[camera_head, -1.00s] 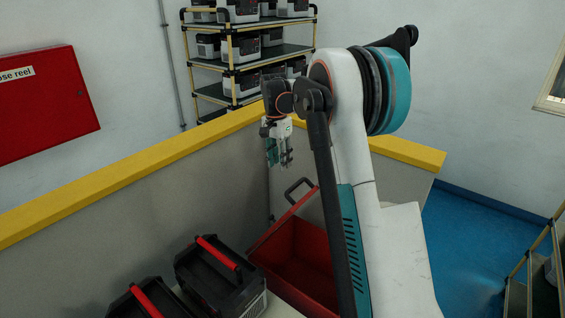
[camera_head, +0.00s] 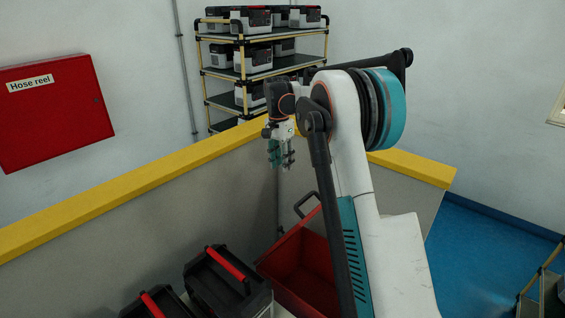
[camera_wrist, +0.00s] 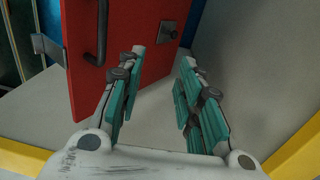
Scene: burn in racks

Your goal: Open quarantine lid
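The red quarantine box (camera_head: 303,262) stands low, left of my arm, with its inside showing.
Two black cases with red handles, one nearer the box (camera_head: 228,282) and one further left (camera_head: 155,303), stand beside the box. A grey partition with a yellow top (camera_head: 120,193) runs behind. A shelf rack (camera_head: 262,73) and red hose reel cabinet (camera_head: 50,115) are beyond.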

